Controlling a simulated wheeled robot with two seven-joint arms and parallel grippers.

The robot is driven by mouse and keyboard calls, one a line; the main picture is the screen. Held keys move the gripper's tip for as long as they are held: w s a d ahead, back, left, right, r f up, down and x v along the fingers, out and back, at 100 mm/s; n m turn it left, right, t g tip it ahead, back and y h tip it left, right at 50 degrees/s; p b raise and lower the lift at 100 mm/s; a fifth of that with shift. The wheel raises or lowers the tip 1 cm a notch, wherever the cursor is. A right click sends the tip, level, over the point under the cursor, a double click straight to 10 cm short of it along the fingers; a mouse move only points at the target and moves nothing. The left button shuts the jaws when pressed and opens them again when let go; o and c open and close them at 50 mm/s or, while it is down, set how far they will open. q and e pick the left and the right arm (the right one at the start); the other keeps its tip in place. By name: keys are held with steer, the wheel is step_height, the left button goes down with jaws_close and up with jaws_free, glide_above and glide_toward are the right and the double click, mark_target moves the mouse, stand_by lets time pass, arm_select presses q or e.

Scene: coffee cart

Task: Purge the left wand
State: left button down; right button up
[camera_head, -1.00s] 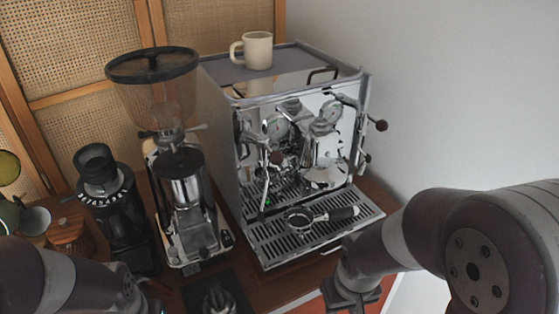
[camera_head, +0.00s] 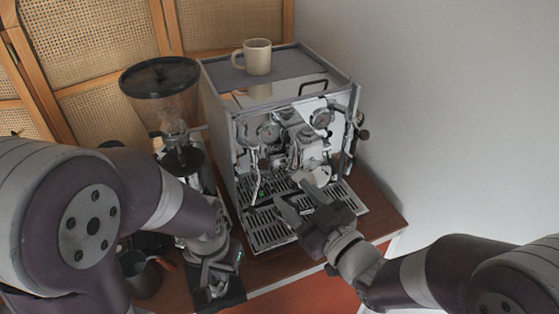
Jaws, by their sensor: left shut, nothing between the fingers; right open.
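The chrome espresso machine (camera_head: 240,150) stands on the wooden cart. Its left wand (camera_head: 256,183) hangs at the left of the front, over the slotted drip tray (camera_head: 268,232), with a small green light near its lower end. My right gripper (camera_head: 304,205) is open over the drip tray, right of the left wand and apart from it. It covers the middle of the tray, so I cannot make out the portafilter there. My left gripper (camera_head: 214,284) points down in front of the grinder, left of the machine. It is shut and empty, partly hidden by its own wrist.
A cream mug (camera_head: 257,57) stands on top of the machine. The grinder (camera_head: 163,92) with its dark hopper is close on the machine's left. A dark pitcher (camera_head: 141,274) stands at lower left. A white wall (camera_head: 450,110) bounds the right side.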

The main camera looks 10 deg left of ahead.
mark_target(268, 168)
steer(key=p+x, duration=0.3)
steer(key=x, duration=0.8)
steer(key=shift+d, duration=0.15)
steer(key=shift+w+a+f, duration=0.1)
steer(key=shift+w+a, duration=0.2)
steer(key=shift+a, duration=0.15)
steer(key=shift+d, duration=0.1)
jaws_close()
